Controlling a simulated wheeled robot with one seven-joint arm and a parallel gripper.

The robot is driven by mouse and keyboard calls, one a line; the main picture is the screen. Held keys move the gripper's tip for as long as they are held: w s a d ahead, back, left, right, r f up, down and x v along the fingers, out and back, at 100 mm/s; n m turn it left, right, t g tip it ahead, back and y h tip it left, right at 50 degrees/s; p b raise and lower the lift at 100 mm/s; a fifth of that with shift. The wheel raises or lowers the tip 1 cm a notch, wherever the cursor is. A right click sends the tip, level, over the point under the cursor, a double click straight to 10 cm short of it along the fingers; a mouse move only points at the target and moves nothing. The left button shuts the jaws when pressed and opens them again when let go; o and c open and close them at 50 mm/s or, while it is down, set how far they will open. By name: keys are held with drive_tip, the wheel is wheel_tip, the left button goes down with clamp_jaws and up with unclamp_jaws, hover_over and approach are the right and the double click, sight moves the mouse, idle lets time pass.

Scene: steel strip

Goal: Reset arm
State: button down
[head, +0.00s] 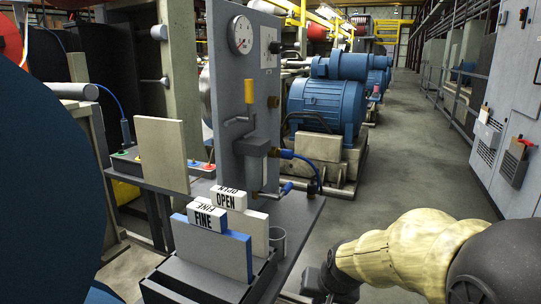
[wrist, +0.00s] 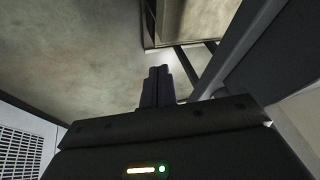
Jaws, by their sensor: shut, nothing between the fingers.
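My arm comes in from the lower right of the head view, and my gripper (head: 322,284) is at its end, low beside the right edge of the grey workbench (head: 296,232). In the wrist view my gripper (wrist: 157,72) has its two dark fingers together, with nothing between them. It points over bare concrete floor (wrist: 85,50). The fingertips look small and unclear in the head view.
The bench holds a gauge panel (head: 244,75), a yellow-handled valve (head: 249,92), signs reading OPEN (head: 228,200) and FINE (head: 204,219), and a grey cup (head: 278,240). A blue motor (head: 325,105) stands behind. Grey cabinets (head: 515,100) line the right. The aisle floor (head: 415,150) is clear.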

drive_tip(key=s+d+f+n+g+h+p, duration=0.1)
drive_tip(key=s+d+f, duration=0.15)
drive_tip(key=s, duration=0.35)
drive_tip(key=s+d+f+n+g, duration=0.1)
drive_tip(key=s+d+f, duration=0.15)
drive_tip(key=s, duration=0.35)
wheel_tip(320, 180, up, 38)
drive_tip(key=p, duration=3.7)
drive_tip(key=shift+w+a+f, duration=0.25)
drive_tip(key=shift+w+a, duration=0.1)
